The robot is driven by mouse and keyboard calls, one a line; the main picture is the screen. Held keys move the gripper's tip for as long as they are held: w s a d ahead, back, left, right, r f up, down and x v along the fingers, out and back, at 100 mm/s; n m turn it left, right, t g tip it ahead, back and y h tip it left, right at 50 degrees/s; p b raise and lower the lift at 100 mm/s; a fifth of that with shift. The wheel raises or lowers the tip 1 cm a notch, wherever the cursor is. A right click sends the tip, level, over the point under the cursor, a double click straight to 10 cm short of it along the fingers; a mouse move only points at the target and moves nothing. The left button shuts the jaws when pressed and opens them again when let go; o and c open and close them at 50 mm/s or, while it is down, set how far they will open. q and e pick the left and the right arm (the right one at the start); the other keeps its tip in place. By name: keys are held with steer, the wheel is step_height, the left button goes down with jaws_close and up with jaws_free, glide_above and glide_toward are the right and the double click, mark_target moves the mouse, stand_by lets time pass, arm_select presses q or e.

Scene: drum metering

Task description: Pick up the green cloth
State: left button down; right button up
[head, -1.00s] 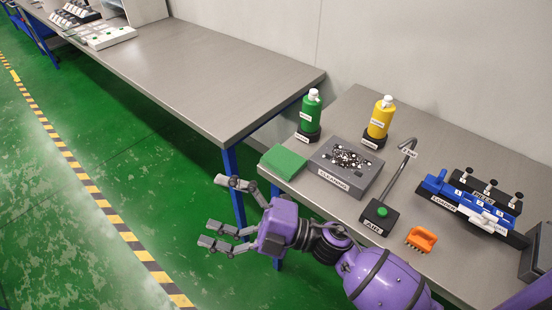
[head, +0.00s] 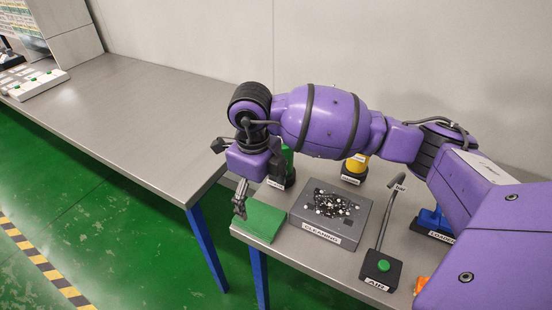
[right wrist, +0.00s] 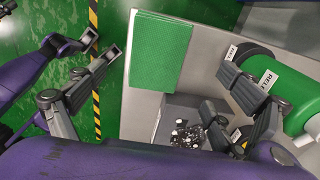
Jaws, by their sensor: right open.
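The green cloth (head: 262,218) lies flat as a folded rectangle at the front left corner of the right-hand table, beside the grey cleaning box. It also shows in the right wrist view (right wrist: 160,50), at the upper middle. My right gripper (head: 241,203) points down just above the cloth's left part in the head view. In the right wrist view my right gripper (right wrist: 165,75) is open, its fingers spread on both sides of the cloth, with nothing between them. My left gripper does not show in the head view.
The grey box (head: 345,236) labelled CLEANING stands right of the cloth. A green bottle (right wrist: 275,90) stands close behind, near my right fingers. The air stand with a green button (head: 381,266) is farther right.

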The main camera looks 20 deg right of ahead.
mark_target(259, 215)
steer(key=shift+s+f, duration=0.2)
steer(key=shift+f, duration=0.85)
step_height(259, 215, down, 5)
steer(key=shift+r+p, duration=0.2)
steer(key=shift+p, duration=0.1)
steer(key=shift+c, duration=0.2)
steer(key=c, duration=1.2)
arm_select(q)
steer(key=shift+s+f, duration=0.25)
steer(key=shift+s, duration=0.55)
